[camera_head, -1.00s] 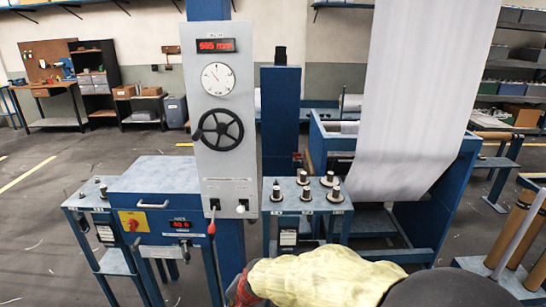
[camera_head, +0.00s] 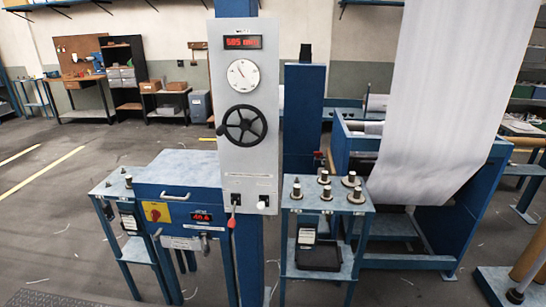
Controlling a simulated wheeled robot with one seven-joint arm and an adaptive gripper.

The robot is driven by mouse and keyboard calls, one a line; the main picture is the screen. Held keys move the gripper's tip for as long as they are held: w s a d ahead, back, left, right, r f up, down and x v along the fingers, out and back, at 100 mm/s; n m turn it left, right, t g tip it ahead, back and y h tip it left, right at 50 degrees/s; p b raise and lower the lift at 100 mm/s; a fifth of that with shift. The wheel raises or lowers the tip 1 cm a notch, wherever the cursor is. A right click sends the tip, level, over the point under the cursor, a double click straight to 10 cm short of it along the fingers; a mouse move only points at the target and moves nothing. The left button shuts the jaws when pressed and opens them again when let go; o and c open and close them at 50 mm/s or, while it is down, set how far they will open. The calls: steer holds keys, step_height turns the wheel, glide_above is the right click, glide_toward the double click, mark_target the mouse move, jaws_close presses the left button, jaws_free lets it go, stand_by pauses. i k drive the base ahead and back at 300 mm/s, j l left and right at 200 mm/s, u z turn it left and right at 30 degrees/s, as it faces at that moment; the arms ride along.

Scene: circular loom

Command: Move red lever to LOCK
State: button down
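The red lever (camera_head: 232,221) is at the bottom left of the tall grey control panel (camera_head: 230,170). Its red knob hangs down below a small dark slot. A second lever with a white knob (camera_head: 262,204) sits to its right. The lettering around the levers is too small to read, so I cannot tell which mark the red lever points at. My gripper is not in view.
A black handwheel (camera_head: 242,125), a dial and a red display sit higher on the panel. A blue cabinet (camera_head: 180,178) stands to the left. A small table (camera_head: 325,197) with several weights stands to the right, before the white fabric (camera_head: 440,90). Floor in front is clear.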

mark_target(231, 223)
steer(key=i+u, duration=0.15)
steer(key=i, duration=0.95)
